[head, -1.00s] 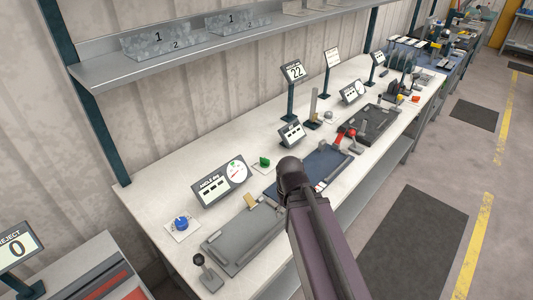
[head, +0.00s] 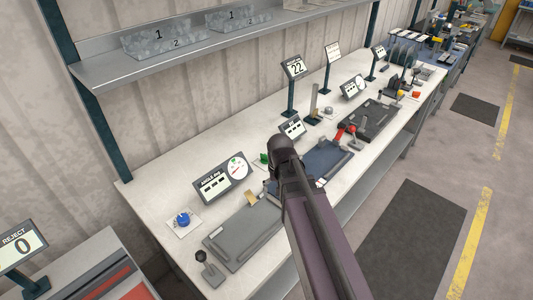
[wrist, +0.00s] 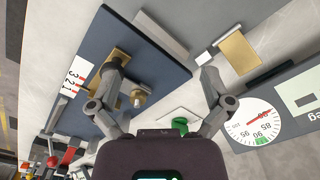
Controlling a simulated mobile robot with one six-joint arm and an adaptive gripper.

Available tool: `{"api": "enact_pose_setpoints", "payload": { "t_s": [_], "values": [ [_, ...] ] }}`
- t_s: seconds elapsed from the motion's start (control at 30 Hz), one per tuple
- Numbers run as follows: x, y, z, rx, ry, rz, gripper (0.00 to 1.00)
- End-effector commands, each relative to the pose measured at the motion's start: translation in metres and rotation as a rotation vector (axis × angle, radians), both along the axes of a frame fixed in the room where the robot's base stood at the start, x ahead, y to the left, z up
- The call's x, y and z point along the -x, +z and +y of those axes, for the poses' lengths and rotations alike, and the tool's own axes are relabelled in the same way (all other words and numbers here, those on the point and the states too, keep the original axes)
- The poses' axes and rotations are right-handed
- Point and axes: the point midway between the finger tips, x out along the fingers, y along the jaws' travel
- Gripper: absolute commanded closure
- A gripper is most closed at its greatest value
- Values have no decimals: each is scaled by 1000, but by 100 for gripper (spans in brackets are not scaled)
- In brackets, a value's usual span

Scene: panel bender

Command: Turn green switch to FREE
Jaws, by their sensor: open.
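The green switch (head: 262,160) sits on a small white plate on the bench, just right of the angle gauge panel (head: 222,178). My arm's end partly hides it in the head view. In the wrist view the green knob (wrist: 181,126) shows just beyond my gripper's body, beside the right finger's base. My gripper (wrist: 160,75) is open and empty, its two fingers spread wide above the bench. The knob lies nearer the gripper body than the fingertips in that picture. I cannot read the switch's label or tell its setting.
A blue plate (wrist: 150,70) with brass parts lies under the left finger. The gauge panel's dial (wrist: 255,124) stands close on the right in the wrist view. A blue knob (head: 183,220) and a grey plate (head: 240,238) lie at the bench's near end.

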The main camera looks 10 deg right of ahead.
Motion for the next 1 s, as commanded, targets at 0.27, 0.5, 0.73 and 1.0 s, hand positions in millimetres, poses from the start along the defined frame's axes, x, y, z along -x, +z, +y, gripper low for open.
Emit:
{"api": "enact_pose_setpoints", "payload": {
  "t_s": [0.27,0.5,0.73,1.0],
  "values": [
    [-117,45,0,-1,-272,-1,0],
    [-196,71,0,-1,-492,-1,0],
    [-229,81,0,-1,-600,-1,0],
    [-231,81,0,-1,-616,-1,0]
  ]
}}
